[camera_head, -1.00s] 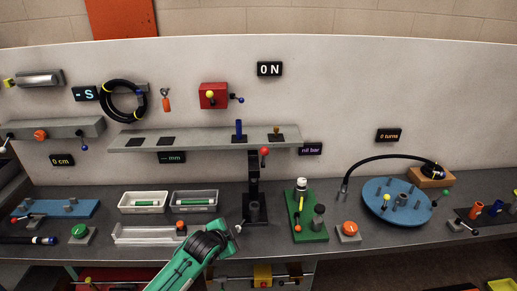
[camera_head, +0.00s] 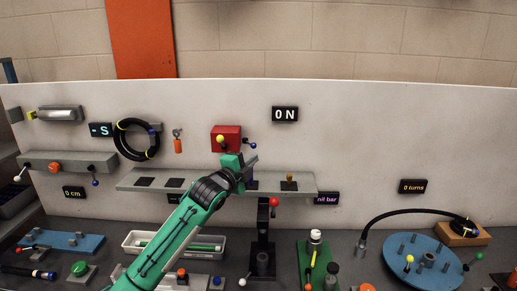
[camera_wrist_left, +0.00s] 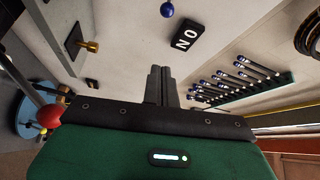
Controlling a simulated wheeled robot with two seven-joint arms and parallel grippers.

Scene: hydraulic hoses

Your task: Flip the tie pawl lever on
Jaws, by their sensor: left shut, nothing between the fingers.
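A red box (camera_head: 226,138) is fixed to the pale wall panel, with a yellow-ball lever (camera_head: 220,139) on its front and a blue-ball lever (camera_head: 251,146) at its right side. I cannot tell which one is the tie pawl lever. My left gripper (camera_head: 254,160) is just below the box and the blue ball, and appears apart from both. In the left wrist view its fingers (camera_wrist_left: 160,76) are shut together and empty, and a blue ball (camera_wrist_left: 167,10) shows beyond them at the top edge. The "0 N" display (camera_head: 285,114) is above right of the box. My right gripper is out of view.
A grey shelf (camera_head: 215,183) lies below the box, carrying a brass-knobbed fitting (camera_head: 289,181). A red-ball lever (camera_head: 273,202) stands on a black post below it. A black hose coil (camera_head: 136,139) hangs left.

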